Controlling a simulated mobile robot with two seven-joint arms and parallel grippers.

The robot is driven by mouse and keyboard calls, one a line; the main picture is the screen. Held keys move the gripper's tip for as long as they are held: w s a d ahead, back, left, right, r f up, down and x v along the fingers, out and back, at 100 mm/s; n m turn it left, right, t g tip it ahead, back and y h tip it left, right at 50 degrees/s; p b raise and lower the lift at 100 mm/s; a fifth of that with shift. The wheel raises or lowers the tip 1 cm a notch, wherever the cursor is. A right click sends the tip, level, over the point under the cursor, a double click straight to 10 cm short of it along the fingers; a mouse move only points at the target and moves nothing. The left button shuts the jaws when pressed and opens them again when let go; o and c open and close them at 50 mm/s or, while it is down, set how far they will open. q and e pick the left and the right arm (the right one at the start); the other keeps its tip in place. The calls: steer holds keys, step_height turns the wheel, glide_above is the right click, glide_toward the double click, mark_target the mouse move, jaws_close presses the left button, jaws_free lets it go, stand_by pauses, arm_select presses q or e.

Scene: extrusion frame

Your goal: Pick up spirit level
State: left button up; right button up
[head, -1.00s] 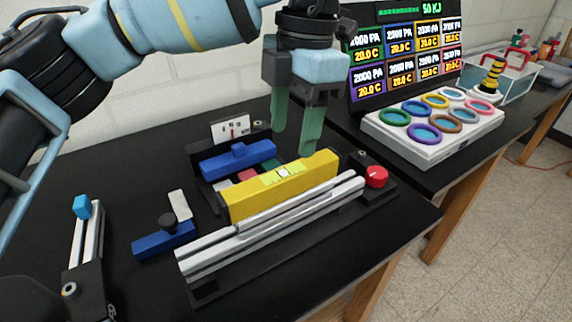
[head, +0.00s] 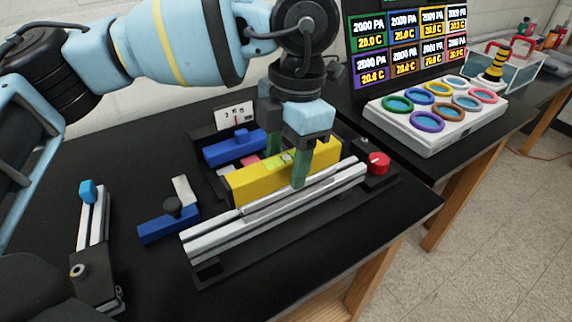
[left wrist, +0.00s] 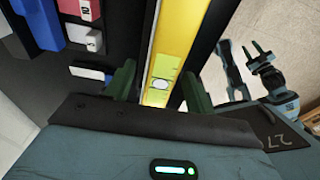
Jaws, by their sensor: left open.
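The yellow spirit level (head: 256,183) stands on edge along the back of the silver extrusion rails, with its pale vial window at its middle. It also shows in the left wrist view (left wrist: 180,38), running up between my fingers. My left gripper (head: 286,165) is open and straddles the level: one green finger is behind it, the other in front, beside the rails. In the left wrist view the two green fingers (left wrist: 160,88) stand on either side of the level, by the vial, with small gaps. My right gripper does not show clearly enough to be identified in the head view.
Silver rails (head: 270,213) lie on a black base with a red knob (head: 378,162) at the right end. A blue block (head: 232,149) sits behind the level, and a blue clamp (head: 168,224) lies left. A panel of coloured rings (head: 440,113) stands right.

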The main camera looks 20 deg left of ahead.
mark_target(284, 159)
arm_select(q)
steer(key=shift+f, duration=0.1)
steer(key=c, duration=1.2)
steer(key=shift+r, duration=0.2)
steer(key=shift+r, duration=0.55)
step_height(284, 159, up, 2)
steer(key=shift+r, duration=0.1)
steer(key=s+d+r+b, duration=0.1)
steer(key=s+d, duration=0.1)
steer(key=s, duration=1.3)
steer(key=shift+s+d+r, duration=0.2)
steer(key=shift+s+d, duration=0.1)
steer(key=shift+s, duration=0.1)
